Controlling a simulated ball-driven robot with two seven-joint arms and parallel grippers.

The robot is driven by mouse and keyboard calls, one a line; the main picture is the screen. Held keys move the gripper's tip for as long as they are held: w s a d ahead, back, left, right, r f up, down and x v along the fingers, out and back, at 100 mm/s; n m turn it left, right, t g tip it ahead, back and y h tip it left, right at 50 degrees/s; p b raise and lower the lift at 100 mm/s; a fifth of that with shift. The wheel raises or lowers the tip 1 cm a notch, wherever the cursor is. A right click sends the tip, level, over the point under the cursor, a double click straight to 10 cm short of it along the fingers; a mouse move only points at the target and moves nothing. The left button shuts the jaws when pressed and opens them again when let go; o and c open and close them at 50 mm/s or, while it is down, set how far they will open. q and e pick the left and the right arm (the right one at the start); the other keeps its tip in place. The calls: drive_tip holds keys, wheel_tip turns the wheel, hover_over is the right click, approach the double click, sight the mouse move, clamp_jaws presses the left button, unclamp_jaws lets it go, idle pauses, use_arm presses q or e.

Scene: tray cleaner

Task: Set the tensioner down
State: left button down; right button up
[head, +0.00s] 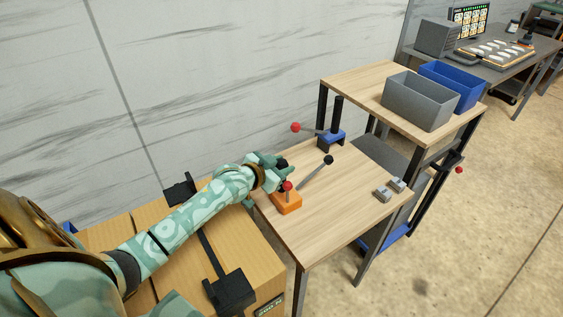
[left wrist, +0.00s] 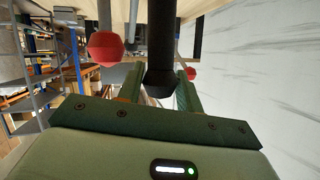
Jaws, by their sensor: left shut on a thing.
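The tensioner (head: 287,204), an orange-based tool with a red ball knob and a long lever ending in a black ball, is at the left edge of the wooden bench top (head: 330,215). It looks upright; I cannot tell whether its base touches the wood. My left gripper (head: 277,166) is shut on its black handle. In the left wrist view the black handle (left wrist: 161,45) stands between the fingers, with a red knob (left wrist: 105,47) beside it. The fingers partly hide the handle in the head view. My right gripper is out of view.
A blue-based tool (head: 331,137) with a red-knobbed lever stands behind on the bench. Small metal pieces (head: 383,194) lie at its right. Grey (head: 419,103) and blue (head: 456,83) bins sit on the raised shelf. Strapped cardboard boxes (head: 240,262) are under my left arm. The bench's middle is clear.

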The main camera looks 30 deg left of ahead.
use_arm(q)
drive_tip(key=shift+r, duration=0.2)
drive_tip(key=c, duration=0.9)
unclamp_jaws()
drive_tip(key=shift+s+f, duration=0.1)
drive_tip(key=shift+f, duration=0.1)
drive_tip(key=shift+c, duration=0.2)
drive_tip(key=shift+s+r, duration=0.2)
drive_tip(key=p+v, duration=0.3)
drive_tip(key=v, duration=0.8)
drive_tip(key=shift+s+p, duration=0.25)
drive_tip(key=shift+p, duration=0.05)
